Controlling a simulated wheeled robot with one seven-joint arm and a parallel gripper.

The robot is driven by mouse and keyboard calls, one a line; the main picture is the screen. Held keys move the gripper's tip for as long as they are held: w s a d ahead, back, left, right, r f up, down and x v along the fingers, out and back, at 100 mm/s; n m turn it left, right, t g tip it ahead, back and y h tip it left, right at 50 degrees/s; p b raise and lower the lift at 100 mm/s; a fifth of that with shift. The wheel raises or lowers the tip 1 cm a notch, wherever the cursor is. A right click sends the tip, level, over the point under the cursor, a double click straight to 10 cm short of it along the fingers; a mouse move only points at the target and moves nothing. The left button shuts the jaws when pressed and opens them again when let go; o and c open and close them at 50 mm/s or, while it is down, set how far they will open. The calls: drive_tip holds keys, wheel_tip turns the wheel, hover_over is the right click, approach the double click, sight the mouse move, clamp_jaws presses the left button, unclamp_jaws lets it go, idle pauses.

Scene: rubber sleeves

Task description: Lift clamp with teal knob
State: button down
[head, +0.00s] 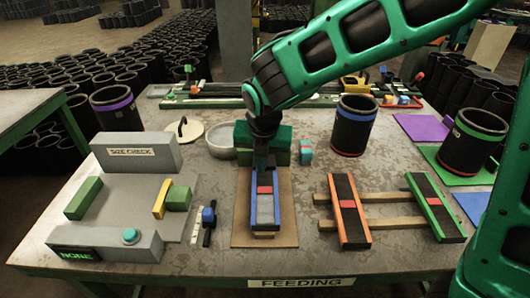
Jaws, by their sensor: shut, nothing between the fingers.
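My gripper (264,166) points down, shut and empty, over the far end of a dark, blue-edged strip (265,206) with a red mark. I cannot clearly make out a clamp with a teal knob. A small teal block with a red mark (306,152) lies just right of my gripper, apart from it. A small clamp-like piece with a blue knob (208,217) lies left of the strip. Several small coloured pieces stand along the green rail (230,103) at the back, too small to tell apart. My arm hides part of that rail.
The strip lies on a brown board (284,230). A green block (284,134) and a grey bowl (220,144) stand behind it. Orange-edged (349,212) and green-edged (436,208) strips lie right. Banded black sleeves (355,125) stand at back right. A grey size-check fixture (138,154) fills the left.

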drive_tip(key=shift+x, duration=0.95)
drive_tip(key=shift+w+d+r, duration=0.2)
drive_tip(key=shift+w+r, duration=0.7)
drive_tip(key=shift+w, duration=0.05)
drive_tip(key=shift+w+d+r, duration=0.15)
drive_tip(key=shift+w+r, duration=0.3)
drive_tip(key=shift+w, duration=0.1)
